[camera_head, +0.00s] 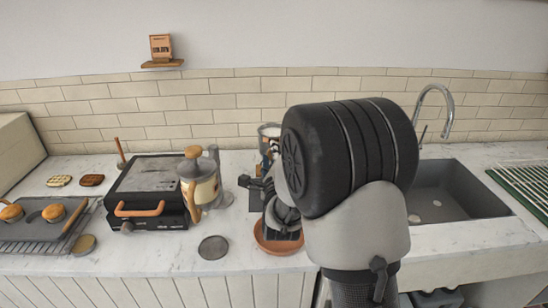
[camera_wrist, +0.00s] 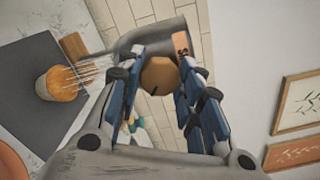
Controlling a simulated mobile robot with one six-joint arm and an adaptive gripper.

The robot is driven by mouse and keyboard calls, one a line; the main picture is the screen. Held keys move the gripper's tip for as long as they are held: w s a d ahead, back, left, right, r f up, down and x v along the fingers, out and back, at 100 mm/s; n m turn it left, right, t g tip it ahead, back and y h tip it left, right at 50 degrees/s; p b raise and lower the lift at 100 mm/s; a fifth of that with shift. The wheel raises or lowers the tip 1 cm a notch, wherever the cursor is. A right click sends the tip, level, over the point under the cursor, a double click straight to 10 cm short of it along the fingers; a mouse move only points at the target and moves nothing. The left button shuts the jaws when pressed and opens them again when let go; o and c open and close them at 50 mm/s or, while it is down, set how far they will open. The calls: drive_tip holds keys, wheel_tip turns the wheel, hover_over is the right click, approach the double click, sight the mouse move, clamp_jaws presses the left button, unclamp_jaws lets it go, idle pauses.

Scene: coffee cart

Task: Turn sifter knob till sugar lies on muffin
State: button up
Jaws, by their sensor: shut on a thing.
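The sifter (camera_wrist: 152,38) is a grey metal body at the top of the wrist view, tilted in the picture. Its round wooden knob (camera_wrist: 160,75) sits between the blue-padded fingers of my gripper (camera_wrist: 158,92), which is shut on it. White streaks (camera_wrist: 90,70) run from the sifter's left side toward the muffin. The muffin (camera_wrist: 66,84), orange-brown in a pale cup, stands on a dark slab (camera_wrist: 50,55). Its top looks mostly brown; any sugar there is too small to tell. In the camera_head view my gripper (camera_head: 268,190) shows, but my arm hides the muffin and knob.
A terracotta dish (camera_head: 277,245) lies below my gripper at the counter front. A black grill (camera_head: 150,190) and a cream pot with a wooden lid knob (camera_head: 200,182) stand left. A dark round disc (camera_head: 213,248) lies on the counter. The sink (camera_head: 455,190) is right.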

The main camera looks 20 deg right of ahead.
drive_tip(key=shift+r+m, duration=0.15)
drive_tip(key=shift+m, duration=3.55)
drive_tip(key=o, duration=1.1)
drive_tip(key=shift+c, duration=0.2)
drive_tip(key=v, duration=0.7)
drive_tip(key=shift+s, duration=0.25)
